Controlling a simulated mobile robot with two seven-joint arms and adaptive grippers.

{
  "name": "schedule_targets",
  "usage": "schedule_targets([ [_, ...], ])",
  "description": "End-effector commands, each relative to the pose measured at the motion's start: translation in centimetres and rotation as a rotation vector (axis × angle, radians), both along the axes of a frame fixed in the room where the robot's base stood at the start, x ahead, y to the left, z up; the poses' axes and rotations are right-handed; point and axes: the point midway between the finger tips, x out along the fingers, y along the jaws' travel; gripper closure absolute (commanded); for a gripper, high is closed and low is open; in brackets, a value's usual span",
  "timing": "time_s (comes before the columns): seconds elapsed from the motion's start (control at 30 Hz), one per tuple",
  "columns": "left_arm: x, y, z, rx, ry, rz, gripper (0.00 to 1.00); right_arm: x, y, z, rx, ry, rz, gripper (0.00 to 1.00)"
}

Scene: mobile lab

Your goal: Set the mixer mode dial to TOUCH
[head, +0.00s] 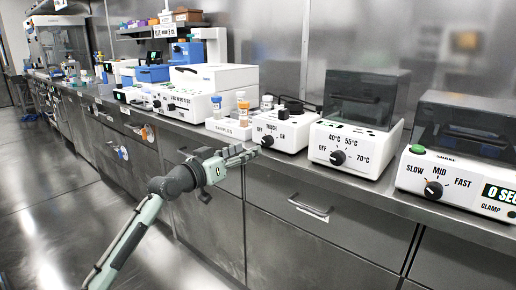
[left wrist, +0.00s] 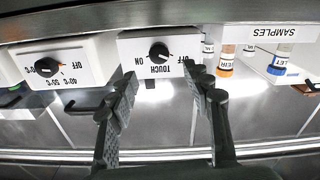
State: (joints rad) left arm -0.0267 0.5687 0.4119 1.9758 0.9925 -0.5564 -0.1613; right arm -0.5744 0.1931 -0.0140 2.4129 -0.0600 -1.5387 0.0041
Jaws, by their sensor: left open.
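The mixer (head: 285,130) is a small white box on the bench with OFF, TOUCH and ON printed on its front. Its black mode dial (head: 267,141) also shows in the left wrist view (left wrist: 159,53), where the picture is upside down. The dial's orange mark appears to point toward OFF. My left gripper (head: 246,155) is in front of the mixer, near the dial. In the left wrist view its two fingers (left wrist: 162,78) are spread, with the dial beyond the gap between them and nothing held. My right gripper is not in view.
A sample rack (head: 228,130) with capped vials stands left of the mixer. A heater with a temperature dial (head: 338,158) and a shaker (head: 458,180) stand to the right. The steel bench front has drawers with handles (head: 310,209). The floor at left is clear.

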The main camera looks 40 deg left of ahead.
Motion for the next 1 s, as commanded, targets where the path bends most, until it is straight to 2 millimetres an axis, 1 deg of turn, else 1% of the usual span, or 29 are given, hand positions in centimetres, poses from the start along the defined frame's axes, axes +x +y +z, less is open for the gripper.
schedule_targets([
  [0.2, 3.6, -0.3, 0.1, -0.004, 0.001, 0.000, 0.51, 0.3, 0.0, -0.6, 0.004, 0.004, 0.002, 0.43],
  [0.4, 6.1, -0.6, -0.1, -0.002, 0.004, -0.001, 0.51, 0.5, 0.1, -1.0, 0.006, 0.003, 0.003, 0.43],
  [0.53, 6.8, -0.7, -0.1, 0.000, 0.005, -0.001, 0.51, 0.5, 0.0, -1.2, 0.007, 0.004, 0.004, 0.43],
  [0.77, 6.8, -0.7, -0.2, 0.000, 0.006, -0.001, 0.51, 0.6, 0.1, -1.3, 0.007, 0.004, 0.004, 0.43],
  [0.87, 6.8, -0.7, -0.2, 0.000, 0.006, -0.001, 0.60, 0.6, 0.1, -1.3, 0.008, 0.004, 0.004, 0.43],
  [1.0, 6.8, -0.7, -0.2, 0.000, 0.006, -0.001, 0.78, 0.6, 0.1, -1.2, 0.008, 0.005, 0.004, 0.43],
])
